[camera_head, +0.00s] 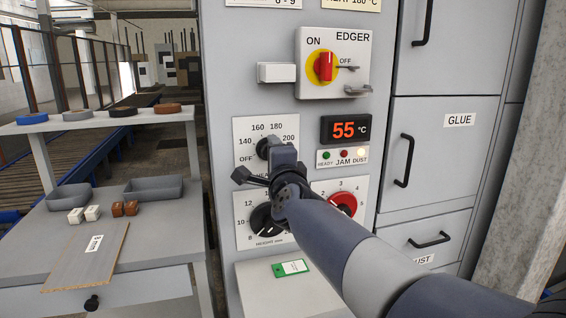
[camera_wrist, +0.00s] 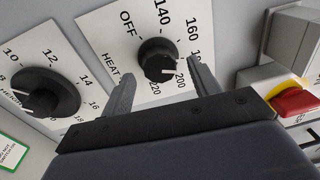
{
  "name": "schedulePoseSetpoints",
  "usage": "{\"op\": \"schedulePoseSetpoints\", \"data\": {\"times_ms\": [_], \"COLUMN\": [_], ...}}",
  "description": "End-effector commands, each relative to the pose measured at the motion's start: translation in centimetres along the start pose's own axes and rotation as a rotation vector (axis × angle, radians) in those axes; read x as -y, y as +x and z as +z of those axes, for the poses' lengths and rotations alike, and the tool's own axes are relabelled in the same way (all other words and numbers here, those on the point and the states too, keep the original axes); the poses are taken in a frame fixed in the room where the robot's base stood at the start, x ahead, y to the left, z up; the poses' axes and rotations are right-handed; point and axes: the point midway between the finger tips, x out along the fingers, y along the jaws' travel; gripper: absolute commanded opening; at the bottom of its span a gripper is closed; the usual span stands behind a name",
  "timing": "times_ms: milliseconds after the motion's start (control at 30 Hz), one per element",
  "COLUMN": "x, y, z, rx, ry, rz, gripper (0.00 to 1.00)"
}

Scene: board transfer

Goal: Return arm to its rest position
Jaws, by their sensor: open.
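My arm reaches from the lower right in the head view, and my gripper (camera_head: 250,168) is in front of the edger's control panel. In the wrist view my gripper (camera_wrist: 160,85) has its two fingers apart. The black heat knob (camera_wrist: 159,60) shows between the fingers, with its white mark toward the 200 to 220 side. I cannot tell whether the fingers touch it. In the head view the heat knob (camera_head: 264,147) is partly hidden by my gripper. The black height knob (camera_wrist: 46,92) is to the left in the wrist view.
A red main switch (camera_head: 325,67) on yellow sits above, beside a display (camera_head: 345,129) reading 55 °C. A red knob (camera_head: 343,203) is near my forearm. Grey cabinets (camera_head: 445,140) stand right. A table (camera_head: 140,245) with trays and a board (camera_head: 88,255) is left.

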Motion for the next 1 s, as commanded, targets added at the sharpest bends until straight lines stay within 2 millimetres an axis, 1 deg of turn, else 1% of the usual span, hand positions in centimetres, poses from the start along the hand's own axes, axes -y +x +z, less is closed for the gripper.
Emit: {"op": "schedulePoseSetpoints", "data": {"times_ms": [633,667,700,733,1000], "x": [0.1,-0.1,-0.3,-0.3,-0.2], "y": [-10.0,-9.7,-8.7,-8.2,-3.9], "z": [0.0,0.0,0.0,0.0,0.0], "rx": [0.002,0.001,0.000,-0.001,0.000], "ry": [0.001,0.000,0.000,-0.001,-0.001], "rz": [0.000,0.002,0.002,0.003,0.003], "gripper": [0.58,0.58,0.58,0.58,0.58]}}
